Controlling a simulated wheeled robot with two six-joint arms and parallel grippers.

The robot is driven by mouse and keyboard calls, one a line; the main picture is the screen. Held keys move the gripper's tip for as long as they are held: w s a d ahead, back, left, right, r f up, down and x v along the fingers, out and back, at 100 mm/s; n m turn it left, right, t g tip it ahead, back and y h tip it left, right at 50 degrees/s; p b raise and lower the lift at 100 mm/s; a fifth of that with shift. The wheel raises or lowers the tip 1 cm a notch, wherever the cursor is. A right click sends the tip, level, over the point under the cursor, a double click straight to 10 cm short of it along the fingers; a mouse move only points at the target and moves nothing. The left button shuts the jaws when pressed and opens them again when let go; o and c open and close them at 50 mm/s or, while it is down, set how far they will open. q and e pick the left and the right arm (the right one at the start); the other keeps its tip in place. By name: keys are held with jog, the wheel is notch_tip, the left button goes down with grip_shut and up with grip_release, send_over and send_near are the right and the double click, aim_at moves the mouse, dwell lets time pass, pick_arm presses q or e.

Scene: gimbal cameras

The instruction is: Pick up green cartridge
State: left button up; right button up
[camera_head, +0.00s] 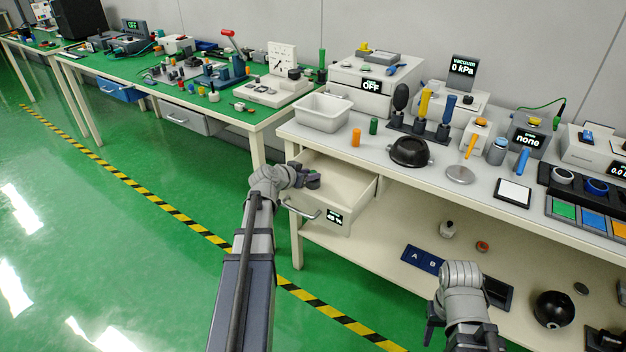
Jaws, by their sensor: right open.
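A small green cylinder (373,125), which looks like the green cartridge, stands upright on the white-topped bench, right of a similar orange cylinder (356,137). My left gripper (311,178) is at the open drawer below the bench's left end, lower and left of the green cylinder and apart from it. Its dark fingers are small and partly hidden, so I cannot tell whether they are open or hold anything. My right gripper (434,322) is low at the front, open, well below the bench top and far from the green cylinder.
The open drawer (357,190) juts out under the bench. A white bin (323,112) stands left of the cylinders and a black bowl-like object (409,152) to the right. Tool stands and boxes fill the back. The lower shelf (385,245) holds a blue A/B panel (422,259).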

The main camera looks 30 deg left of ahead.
pick_arm(q)
grip_shut()
jog(key=shift+r, duration=0.1)
dwell(0.3)
notch_tip(320, 180, up, 10)
jog(key=p, duration=1)
